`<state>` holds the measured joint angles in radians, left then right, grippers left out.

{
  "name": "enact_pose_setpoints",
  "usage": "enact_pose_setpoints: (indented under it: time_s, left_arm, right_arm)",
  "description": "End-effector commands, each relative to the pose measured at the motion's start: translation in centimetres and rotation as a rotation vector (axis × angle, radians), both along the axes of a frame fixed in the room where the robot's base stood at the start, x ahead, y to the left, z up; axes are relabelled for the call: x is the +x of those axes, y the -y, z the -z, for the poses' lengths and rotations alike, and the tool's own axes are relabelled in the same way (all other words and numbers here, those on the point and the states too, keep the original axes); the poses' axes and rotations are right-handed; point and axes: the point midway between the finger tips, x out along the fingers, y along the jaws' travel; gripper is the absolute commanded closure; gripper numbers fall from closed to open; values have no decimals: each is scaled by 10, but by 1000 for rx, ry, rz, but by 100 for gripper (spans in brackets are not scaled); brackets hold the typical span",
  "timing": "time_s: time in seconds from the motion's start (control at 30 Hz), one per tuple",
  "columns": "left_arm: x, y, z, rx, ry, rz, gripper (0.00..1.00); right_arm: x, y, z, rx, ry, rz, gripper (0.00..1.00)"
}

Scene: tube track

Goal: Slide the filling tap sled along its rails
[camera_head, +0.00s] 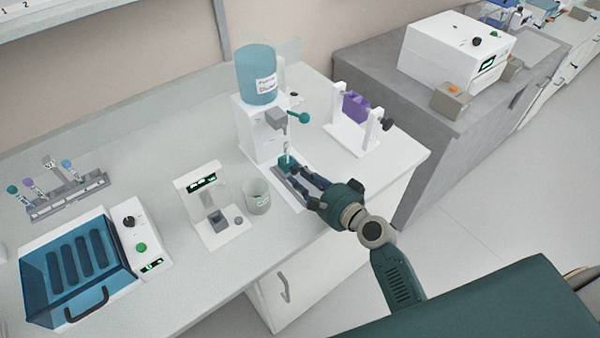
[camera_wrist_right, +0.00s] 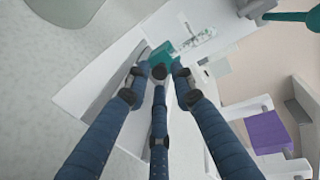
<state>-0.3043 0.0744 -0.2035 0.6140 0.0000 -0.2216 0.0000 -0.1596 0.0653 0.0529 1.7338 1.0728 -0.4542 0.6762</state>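The filling tap sled is a small teal block (camera_head: 287,162) on grey rails (camera_head: 292,186) at the foot of the white filling stand (camera_head: 258,130). A clear tube stands upright at the sled. In the right wrist view the teal sled (camera_wrist_right: 163,53) lies just beyond my fingertips, with the tube on its far side. My right gripper (camera_head: 286,172) reaches in over the rails from the front right. Its fingers (camera_wrist_right: 160,72) are spread, with their tips close to the sled's near side; I cannot tell whether they touch it. My left gripper is out of view.
A blue bottle (camera_head: 257,80) sits atop the stand, with a teal-knobbed lever (camera_head: 298,117) beside it. A glass beaker (camera_head: 257,197) and a small white device (camera_head: 208,207) stand left of the rails. A white frame with a purple block (camera_head: 354,107) stands to the right.

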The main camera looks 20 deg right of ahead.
Motion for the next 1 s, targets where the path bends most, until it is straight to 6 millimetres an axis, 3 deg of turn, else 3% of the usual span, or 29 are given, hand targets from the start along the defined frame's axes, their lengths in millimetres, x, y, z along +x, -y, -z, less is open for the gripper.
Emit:
enact_pose_setpoints:
  time_s: [0.13,0.37,0.5,0.83,1.0]
  left_arm:
    - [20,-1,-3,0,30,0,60]
    - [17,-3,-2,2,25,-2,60]
    - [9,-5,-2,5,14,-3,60]
    - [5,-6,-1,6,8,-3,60]
    - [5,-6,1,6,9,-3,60]
  right_arm:
    - [6,-3,1,1,0,-1,76]
    - [6,-3,2,1,0,-1,76]
    - [6,-3,2,1,0,-1,100]
    - [5,-2,2,1,0,0,100]
    - [-12,6,4,-2,-2,2,100]
